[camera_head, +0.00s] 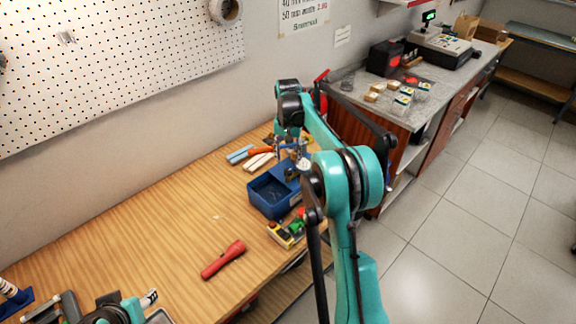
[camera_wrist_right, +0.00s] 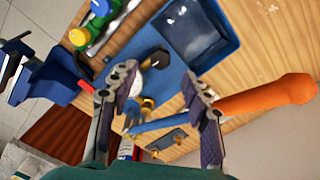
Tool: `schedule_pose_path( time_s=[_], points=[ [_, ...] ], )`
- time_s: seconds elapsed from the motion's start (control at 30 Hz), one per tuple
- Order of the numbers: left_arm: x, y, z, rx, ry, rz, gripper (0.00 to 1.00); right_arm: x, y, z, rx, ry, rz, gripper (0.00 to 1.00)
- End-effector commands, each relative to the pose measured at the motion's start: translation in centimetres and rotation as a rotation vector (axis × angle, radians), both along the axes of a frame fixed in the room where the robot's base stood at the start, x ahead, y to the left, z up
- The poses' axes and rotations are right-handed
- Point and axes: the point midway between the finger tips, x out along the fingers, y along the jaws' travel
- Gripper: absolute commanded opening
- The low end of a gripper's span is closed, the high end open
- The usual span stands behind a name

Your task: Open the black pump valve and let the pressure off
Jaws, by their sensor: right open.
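The blue pump (camera_head: 258,208) stands on the wooden bench, its open tank (camera_wrist_right: 205,40) at the top of the right wrist view. A white round gauge (camera_head: 303,164) sits at its far end. In the right wrist view, dark and brass fittings (camera_wrist_right: 148,103) lie between my fingers; which one is the black valve I cannot tell for sure. My right gripper (camera_wrist_right: 160,82) is open and empty above these fittings, fingers on either side. In the head view its arm partly hides the pump. My left gripper (camera_head: 145,300) is at the bottom left, mostly cut off.
An orange-handled tool (camera_wrist_right: 270,97) lies beside the pump. A tray with yellow and green items (camera_head: 287,233) is in front of it. A red flashlight (camera_head: 222,260) lies nearer. The bench middle (camera_head: 150,220) is clear. A blue vise-like tool (camera_wrist_right: 45,77) shows at the wrist view's left.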

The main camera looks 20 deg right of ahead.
Motion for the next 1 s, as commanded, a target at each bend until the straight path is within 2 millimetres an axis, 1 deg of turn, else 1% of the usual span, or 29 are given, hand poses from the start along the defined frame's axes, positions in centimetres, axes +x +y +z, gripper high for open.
schedule_pose_path(
  time_s=[0.03,0.1,0.2,0.33,0.5,0.9,1.0],
  points=[
    [0.0,0.0,0.0,0.000,0.000,0.000,0.45,0.0,0.0,1.2,0.000,0.000,0.000,0.48],
    [0.0,0.0,0.0,0.000,0.000,0.000,0.45,0.0,0.0,2.7,0.000,0.000,0.000,0.48],
    [0.0,0.0,0.0,0.000,0.000,0.000,0.45,0.0,0.0,4.4,0.000,0.000,0.000,0.48],
    [0.0,0.0,0.0,0.000,0.000,0.000,0.45,0.0,0.0,5.7,0.000,0.000,0.000,0.48],
    [0.0,0.0,0.0,0.000,0.000,0.000,0.45,0.0,0.0,6.3,0.000,0.000,0.000,0.48],
    [0.0,0.0,0.0,0.000,0.000,0.000,0.45,0.0,0.0,6.3,0.000,0.000,0.000,0.48],
    [0.0,0.0,-0.3,0.000,0.000,0.000,0.45,-0.4,0.4,6.5,-0.001,-0.009,0.009,0.48]
  ],
)
